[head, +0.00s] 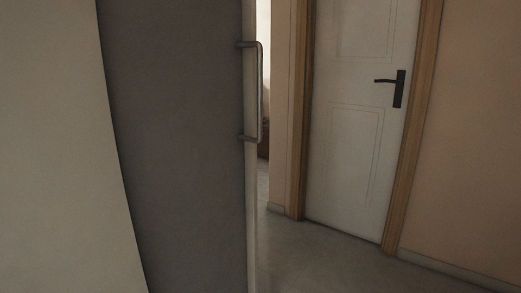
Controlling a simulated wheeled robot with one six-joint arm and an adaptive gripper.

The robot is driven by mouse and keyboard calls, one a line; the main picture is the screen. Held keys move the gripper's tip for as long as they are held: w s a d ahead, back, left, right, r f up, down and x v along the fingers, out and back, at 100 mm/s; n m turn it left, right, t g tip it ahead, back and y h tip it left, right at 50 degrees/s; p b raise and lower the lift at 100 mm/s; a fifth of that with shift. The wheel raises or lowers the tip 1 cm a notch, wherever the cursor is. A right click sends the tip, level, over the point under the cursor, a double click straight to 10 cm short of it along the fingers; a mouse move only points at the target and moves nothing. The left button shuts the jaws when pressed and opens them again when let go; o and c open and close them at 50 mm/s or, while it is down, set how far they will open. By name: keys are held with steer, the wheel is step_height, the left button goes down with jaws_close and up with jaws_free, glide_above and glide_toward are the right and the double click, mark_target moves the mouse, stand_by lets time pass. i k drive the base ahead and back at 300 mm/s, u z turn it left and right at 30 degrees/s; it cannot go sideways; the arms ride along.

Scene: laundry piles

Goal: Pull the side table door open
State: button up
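No side table shows in the head view, the only view given. A tall dark grey panel (180,150) stands close on the left, and I cannot tell what it belongs to. A vertical metal bar handle (261,92) is fixed near its right edge. My gripper and arm are not in view.
A white panelled room door (358,120) with a black lever handle (398,88) stands shut in a wooden frame (425,110). A pale surface (55,150) fills the far left. Grey floor (320,260) is clear in front of the door. A peach wall (475,140) is at right.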

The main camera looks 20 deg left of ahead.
mark_target(263, 148)
steer(key=u, duration=0.5)
steer(key=i, duration=3.3)
steer(key=u, duration=1.5)
steer(key=i, duration=3.8)
steer(key=z, duration=2.15)
